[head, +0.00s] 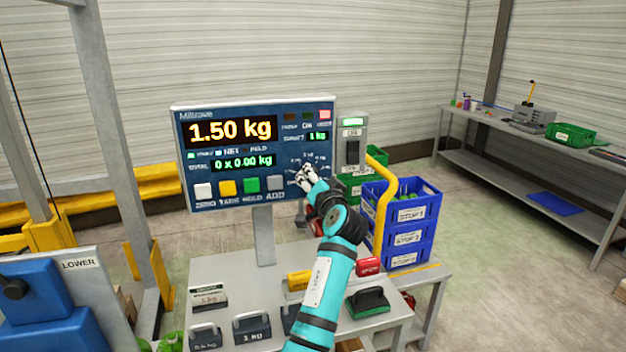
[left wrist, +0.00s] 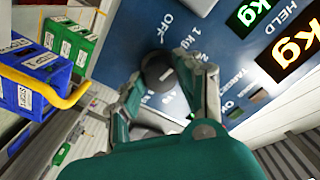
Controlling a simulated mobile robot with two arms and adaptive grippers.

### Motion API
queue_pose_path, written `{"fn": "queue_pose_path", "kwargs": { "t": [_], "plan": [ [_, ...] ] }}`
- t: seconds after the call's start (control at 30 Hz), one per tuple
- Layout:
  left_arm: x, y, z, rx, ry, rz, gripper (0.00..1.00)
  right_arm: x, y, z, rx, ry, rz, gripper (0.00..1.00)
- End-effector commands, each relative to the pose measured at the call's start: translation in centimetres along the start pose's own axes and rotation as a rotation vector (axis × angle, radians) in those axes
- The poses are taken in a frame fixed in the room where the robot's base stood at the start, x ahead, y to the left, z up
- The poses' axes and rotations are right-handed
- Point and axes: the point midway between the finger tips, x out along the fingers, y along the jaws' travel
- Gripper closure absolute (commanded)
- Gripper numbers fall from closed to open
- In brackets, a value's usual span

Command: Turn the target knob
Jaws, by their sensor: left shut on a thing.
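The target knob (left wrist: 158,72) is a dark round knob on the blue scale panel (head: 182,150), with "OFF" and "1 kg" markings around it in the left wrist view. My left gripper (head: 308,178) is at the panel's lower right and hides most of the knob in the head view. In the left wrist view the fingers of my left gripper (left wrist: 170,82) are on either side of the knob, shut on it. The main display (head: 232,130) reads 1.50 kg. My right gripper is not in view.
Several coloured buttons (head: 228,187) line the panel's lower edge, left of the knob. A grey switch box (head: 352,140) with a green light stands right of the panel. A yellow rail (head: 383,200) and blue crates (head: 408,225) are further right. Weights (head: 252,328) stand on the table below.

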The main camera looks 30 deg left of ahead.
Motion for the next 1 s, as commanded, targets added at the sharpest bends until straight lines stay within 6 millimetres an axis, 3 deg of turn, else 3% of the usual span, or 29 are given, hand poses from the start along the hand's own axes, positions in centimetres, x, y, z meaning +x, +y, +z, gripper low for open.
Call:
{"fn": "queue_pose_path", "kwargs": {
  "t": [0.03, 0.07, 0.23, 0.57, 1.0],
  "plan": [
    [0.0, -0.1, -0.1, -0.001, 0.003, -0.002, 0.97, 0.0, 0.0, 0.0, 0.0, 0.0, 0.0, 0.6],
    [0.0, -0.1, -0.1, -0.001, 0.004, -0.002, 0.64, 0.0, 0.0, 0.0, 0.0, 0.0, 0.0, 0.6],
    [0.0, -0.1, -0.1, -0.001, 0.003, -0.002, 0.42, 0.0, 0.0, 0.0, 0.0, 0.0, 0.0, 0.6],
    [-0.5, 0.0, -0.1, -0.002, 0.002, 0.0, 0.42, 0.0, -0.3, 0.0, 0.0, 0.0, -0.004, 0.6],
    [-6.8, 0.0, 0.0, -0.001, 0.002, 0.0, 0.42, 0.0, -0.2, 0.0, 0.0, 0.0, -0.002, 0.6]
  ]
}}
